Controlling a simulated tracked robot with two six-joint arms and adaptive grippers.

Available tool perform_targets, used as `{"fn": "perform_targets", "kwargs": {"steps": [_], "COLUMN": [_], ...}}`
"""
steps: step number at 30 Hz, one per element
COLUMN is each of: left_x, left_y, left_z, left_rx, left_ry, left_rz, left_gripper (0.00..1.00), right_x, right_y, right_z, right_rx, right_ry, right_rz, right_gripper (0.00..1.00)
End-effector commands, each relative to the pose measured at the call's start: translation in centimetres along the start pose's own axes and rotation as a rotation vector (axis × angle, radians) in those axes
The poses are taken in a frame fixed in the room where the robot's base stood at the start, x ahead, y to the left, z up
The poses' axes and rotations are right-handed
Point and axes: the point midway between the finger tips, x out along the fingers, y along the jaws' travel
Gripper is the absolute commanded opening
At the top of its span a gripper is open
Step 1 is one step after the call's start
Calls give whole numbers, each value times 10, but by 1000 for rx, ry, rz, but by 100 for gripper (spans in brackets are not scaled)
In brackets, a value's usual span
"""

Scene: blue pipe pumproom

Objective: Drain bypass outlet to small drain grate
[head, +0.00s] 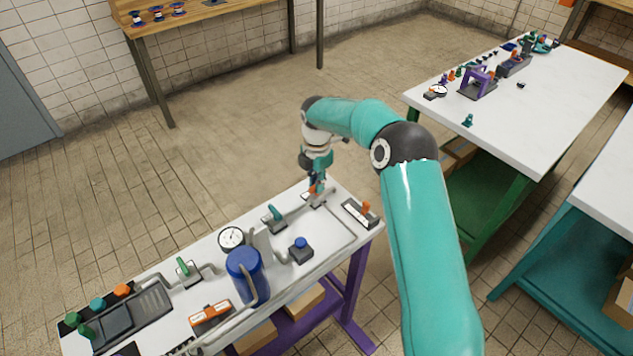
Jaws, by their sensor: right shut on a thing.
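My right gripper (316,184) reaches down to the right end of the white pipe bench (205,250). It is shut on a small handle with some orange-red showing, at a valve fitting on the grey pipe; the fingers hide most of it. A green-handled valve (275,216) stands to its left, and another green-handled valve (184,267) is farther left. A dark grey tray (150,306) lies at the left end. A small slotted dark piece (180,347) at the front edge is partly cut off; I cannot tell if it is the drain grate. My left gripper is out of view.
A round gauge (231,238), a blue tank (245,272), a blue-knobbed block (300,250) and an orange box (210,316) stand on the bench. A slider panel with an orange knob (366,208) sits right of my gripper. Another bench (550,85) stands at the right.

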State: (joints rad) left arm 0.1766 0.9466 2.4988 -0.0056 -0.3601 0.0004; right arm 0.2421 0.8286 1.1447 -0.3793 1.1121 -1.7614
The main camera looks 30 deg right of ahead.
Motion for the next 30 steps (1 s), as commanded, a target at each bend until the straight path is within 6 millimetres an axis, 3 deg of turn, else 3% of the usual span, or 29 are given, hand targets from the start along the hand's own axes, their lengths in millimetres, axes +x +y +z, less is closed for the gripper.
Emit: {"fn": "perform_targets", "kwargs": {"steps": [10,11,15,25,30], "left_x": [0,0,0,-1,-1], "left_y": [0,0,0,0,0], "left_z": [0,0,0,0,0], "left_rx": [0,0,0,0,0], "left_ry": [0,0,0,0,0], "left_rz": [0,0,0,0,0], "left_gripper": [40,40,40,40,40], "right_x": [-2,-2,-1,-2,-18], "right_y": [2,2,1,0,1], "right_z": [1,1,0,0,1], "right_rx": [-7,-7,-5,-3,-3], "right_ry": [-4,-4,-3,-2,-3], "right_rz": [7,7,5,2,4], "right_gripper": [0,18,38,38,38]}}
